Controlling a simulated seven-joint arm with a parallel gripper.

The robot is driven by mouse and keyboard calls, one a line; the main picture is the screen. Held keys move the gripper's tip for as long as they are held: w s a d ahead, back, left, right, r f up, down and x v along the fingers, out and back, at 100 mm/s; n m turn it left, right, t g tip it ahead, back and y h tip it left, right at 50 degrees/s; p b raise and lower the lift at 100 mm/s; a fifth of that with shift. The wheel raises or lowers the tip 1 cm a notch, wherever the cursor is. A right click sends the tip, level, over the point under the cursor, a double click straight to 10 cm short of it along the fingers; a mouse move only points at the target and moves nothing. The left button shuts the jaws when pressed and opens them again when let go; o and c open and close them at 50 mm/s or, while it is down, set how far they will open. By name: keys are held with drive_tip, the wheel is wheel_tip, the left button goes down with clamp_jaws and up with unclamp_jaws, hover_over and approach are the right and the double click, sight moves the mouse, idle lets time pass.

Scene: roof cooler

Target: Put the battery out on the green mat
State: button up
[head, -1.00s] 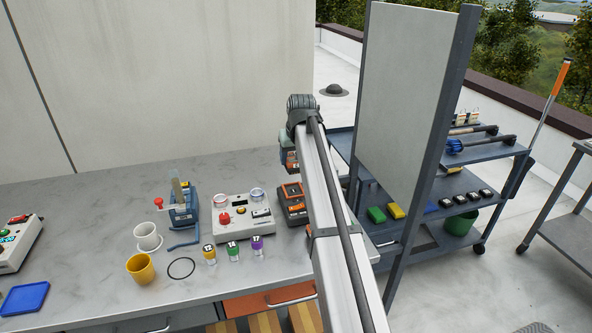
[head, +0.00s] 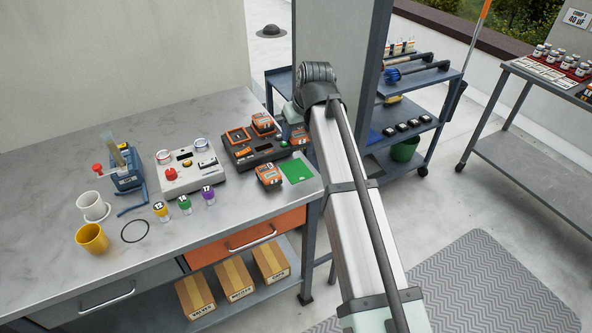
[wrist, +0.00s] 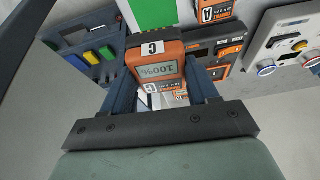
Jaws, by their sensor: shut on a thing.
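My gripper (head: 296,124) is shut on an orange and black battery (head: 298,136) at the right end of the charger. In the wrist view this battery (wrist: 158,62) sits between the two fingers, with a C label and a display reading 100%. The green mat (head: 298,172) lies on the bench's right corner, in front of the held battery in the head view. It also shows in the wrist view (wrist: 152,12). No battery is visible on the mat. The arm partly hides my gripper in the head view; the battery's height is hard to judge.
Another battery (head: 268,176) lies on the bench just left of the mat. A further battery (head: 262,122) stands on the dark charger (head: 256,152). A control box (head: 186,172) is left of it. A cart (head: 415,135) stands beyond the bench's right edge.

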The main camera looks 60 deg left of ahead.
sight(302, 144)
drive_tip(key=shift+n, duration=0.3)
drive_tip(key=shift+f, duration=5)
drive_tip(key=shift+f, duration=0.1)
drive_tip(key=o, duration=1.4)
drive_tip(key=shift+o, duration=0.2)
drive_tip(key=v, duration=1.2)
drive_tip(key=shift+a, duration=0.1)
